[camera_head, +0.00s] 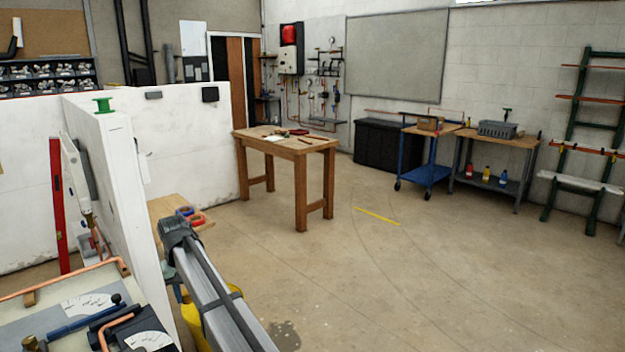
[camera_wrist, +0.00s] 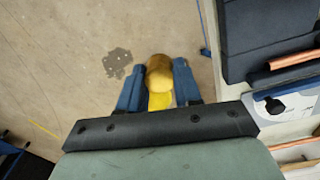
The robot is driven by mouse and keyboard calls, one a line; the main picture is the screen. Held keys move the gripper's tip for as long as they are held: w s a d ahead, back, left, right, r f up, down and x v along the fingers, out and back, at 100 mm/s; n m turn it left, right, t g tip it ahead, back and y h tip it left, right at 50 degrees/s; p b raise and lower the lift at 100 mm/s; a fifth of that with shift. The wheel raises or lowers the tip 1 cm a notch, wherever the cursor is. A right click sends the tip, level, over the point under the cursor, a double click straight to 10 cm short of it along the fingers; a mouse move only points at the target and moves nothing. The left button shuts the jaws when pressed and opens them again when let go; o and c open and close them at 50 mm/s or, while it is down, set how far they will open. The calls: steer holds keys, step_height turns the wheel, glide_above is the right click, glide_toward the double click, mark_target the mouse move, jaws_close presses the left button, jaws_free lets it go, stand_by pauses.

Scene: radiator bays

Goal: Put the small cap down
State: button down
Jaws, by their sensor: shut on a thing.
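In the wrist view, my gripper (camera_wrist: 160,85) has two blue fingers shut on a small brass-coloured cap (camera_wrist: 160,70). The cap is rounded and sits between the fingertips, its lower side hidden by them. A yellow patch (camera_wrist: 161,101) shows between the fingers just behind the cap; I cannot tell what it belongs to. The concrete floor (camera_wrist: 75,45) lies below the gripper, with a bench edge close on the right. I cannot make out the gripper or the cap in the head view.
At right in the wrist view are a black case (camera_wrist: 275,35), a copper pipe (camera_wrist: 295,59) and a dial plate (camera_wrist: 285,108). In the head view, a white partition (camera_head: 125,200) stands left, a wooden table (camera_head: 290,146) mid-room, and the floor right of it is mostly clear.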

steer(key=s+d+f+m, duration=0.2)
steer(key=d+m, duration=0.1)
steer(key=d, duration=2.4)
steer(key=s+d+f+m, duration=0.2)
steer(key=d+f+m, duration=0.1)
steer(key=d, duration=2.3)
steer(key=shift+d+f+m, duration=0.15)
steer(key=shift+d+m, duration=0.2)
steer(key=shift+m, duration=0.15)
steer(key=shift+w, duration=0.1)
